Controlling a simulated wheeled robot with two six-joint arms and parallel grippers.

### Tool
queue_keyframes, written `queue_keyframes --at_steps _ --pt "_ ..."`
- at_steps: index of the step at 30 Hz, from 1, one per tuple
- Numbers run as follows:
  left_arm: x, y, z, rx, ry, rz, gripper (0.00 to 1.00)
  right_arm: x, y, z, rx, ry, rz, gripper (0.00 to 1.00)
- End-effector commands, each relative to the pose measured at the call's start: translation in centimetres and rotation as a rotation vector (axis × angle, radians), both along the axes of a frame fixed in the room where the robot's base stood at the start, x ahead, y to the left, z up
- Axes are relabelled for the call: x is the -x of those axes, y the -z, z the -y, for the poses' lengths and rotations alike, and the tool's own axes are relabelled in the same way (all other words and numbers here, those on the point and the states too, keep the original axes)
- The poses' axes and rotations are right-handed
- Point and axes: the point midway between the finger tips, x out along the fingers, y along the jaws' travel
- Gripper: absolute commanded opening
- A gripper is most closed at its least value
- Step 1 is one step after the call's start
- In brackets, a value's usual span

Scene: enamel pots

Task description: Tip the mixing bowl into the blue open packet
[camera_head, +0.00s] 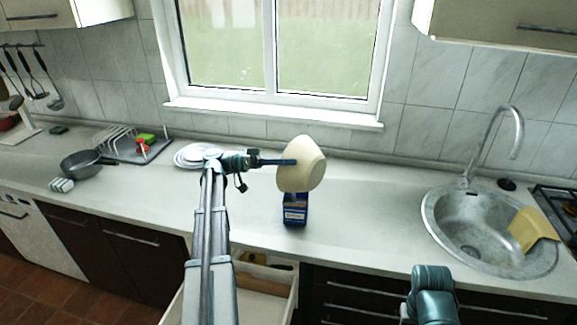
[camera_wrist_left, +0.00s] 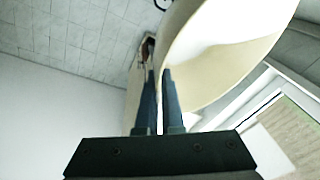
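The cream mixing bowl (camera_head: 304,165) is held in the air, tilted well over on its side, above the blue open packet (camera_head: 295,210). The packet stands upright on the counter, and the bowl hides part of its top. My left gripper (camera_head: 287,162) is shut on the bowl's rim. In the left wrist view the two fingers (camera_wrist_left: 160,95) are close together at the edge of the bowl (camera_wrist_left: 215,55). I cannot tell what is in the bowl or the packet. My right gripper is not in view.
White plates (camera_head: 190,155) lie behind my left arm. A dish rack (camera_head: 128,145) and a grey pan (camera_head: 82,163) are at the left. A sink (camera_head: 440,212) with a yellow cloth-like item (camera_head: 532,228) is at the right. An open drawer (camera_head: 262,276) juts below the counter.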

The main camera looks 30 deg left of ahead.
Motion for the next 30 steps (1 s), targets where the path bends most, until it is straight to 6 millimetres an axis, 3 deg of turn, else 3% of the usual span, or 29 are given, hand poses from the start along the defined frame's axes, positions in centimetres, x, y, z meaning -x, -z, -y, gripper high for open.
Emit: queue_keyframes --at_steps 21,30 --pt "-0.2 0.0 -1.7 0.113 0.000 -0.012 0.00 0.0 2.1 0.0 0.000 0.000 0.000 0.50" --pt "-0.2 -0.3 -1.7 0.110 0.000 -0.012 0.00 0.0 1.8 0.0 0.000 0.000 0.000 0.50"
